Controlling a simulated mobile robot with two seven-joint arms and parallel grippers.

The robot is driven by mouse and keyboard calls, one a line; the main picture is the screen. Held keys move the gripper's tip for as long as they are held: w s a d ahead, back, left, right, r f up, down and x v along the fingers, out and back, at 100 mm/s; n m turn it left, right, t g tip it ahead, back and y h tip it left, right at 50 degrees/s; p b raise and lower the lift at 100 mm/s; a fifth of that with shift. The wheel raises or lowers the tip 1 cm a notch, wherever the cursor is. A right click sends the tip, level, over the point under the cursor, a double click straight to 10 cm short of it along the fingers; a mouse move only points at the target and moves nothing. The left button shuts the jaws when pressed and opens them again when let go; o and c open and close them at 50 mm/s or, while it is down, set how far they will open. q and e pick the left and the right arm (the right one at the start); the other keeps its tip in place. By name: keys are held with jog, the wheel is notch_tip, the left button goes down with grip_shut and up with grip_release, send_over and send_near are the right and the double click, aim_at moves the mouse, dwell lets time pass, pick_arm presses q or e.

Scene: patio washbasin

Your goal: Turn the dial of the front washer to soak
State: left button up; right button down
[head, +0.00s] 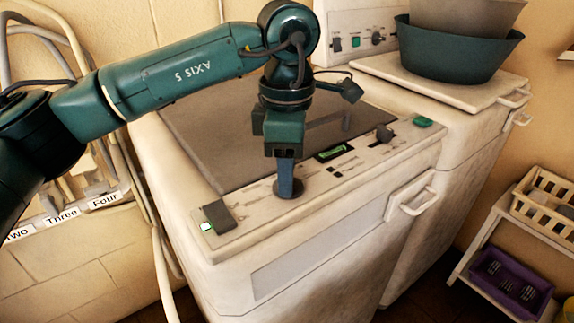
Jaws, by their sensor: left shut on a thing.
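The front washer (310,262) is a white top-loader with a dark lid (215,135) and a control panel along its front top edge. My left gripper (286,185) points straight down at the panel and is shut on the dial (288,190), a dark round knob left of the panel's middle. The fingers cover most of the dial, so its pointer and the setting it stands at are hidden. A small green display (333,152) is lit right of the gripper. The panel labels are too small to read. My right gripper is not in view.
A second washer (470,110) stands behind at the right, with green and grey tubs (459,52) stacked on it. A shelf with a cream basket (545,205) and purple crate (508,285) is at the lower right. Hoses and labelled sockets (62,217) line the left wall.

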pick_arm(q)
jog(key=shift+r, duration=0.1)
jog(key=o, duration=1)
notch_tip(320, 180, up, 13)
jog(key=shift+r, duration=0.1)
